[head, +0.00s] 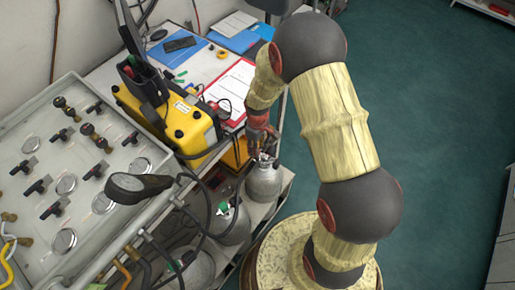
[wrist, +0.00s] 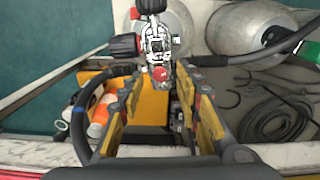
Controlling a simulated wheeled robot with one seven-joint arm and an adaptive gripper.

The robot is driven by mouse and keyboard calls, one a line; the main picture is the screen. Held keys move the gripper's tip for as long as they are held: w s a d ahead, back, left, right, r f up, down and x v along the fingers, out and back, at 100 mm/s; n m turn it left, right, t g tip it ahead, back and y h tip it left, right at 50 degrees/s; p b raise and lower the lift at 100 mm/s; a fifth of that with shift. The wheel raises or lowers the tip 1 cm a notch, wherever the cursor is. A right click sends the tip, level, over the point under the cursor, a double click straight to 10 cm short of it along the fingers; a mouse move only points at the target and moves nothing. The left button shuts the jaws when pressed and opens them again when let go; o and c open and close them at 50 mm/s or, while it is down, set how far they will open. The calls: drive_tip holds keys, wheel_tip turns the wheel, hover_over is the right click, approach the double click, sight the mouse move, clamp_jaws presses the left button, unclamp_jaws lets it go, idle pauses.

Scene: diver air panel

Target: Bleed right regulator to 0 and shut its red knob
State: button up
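A silver regulator (wrist: 155,42) with black knobs sits on a grey cylinder (wrist: 178,22) in the wrist view. A small red knob (wrist: 160,74) faces my gripper. My gripper (wrist: 158,82) is open, with its yellow-padded fingers apart. The red knob shows in the gap near the fingertips; I cannot tell whether either finger touches it. In the head view my gripper (head: 262,138) is just above the right-hand cylinder (head: 264,182), and it partly hides the regulator. The gauge reading on this regulator is not legible.
More cylinders (head: 232,222) stand along the lower shelf, with black hoses around them. A yellow case (head: 190,128) sits on the bench beside my gripper. The gauge panel (head: 22,113) fills the left. Open green floor (head: 440,130) lies to the right.

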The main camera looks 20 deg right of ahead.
wheel_tip(320, 180, up, 10)
drive_tip(key=shift+r, duration=0.25)
idle(0.6)
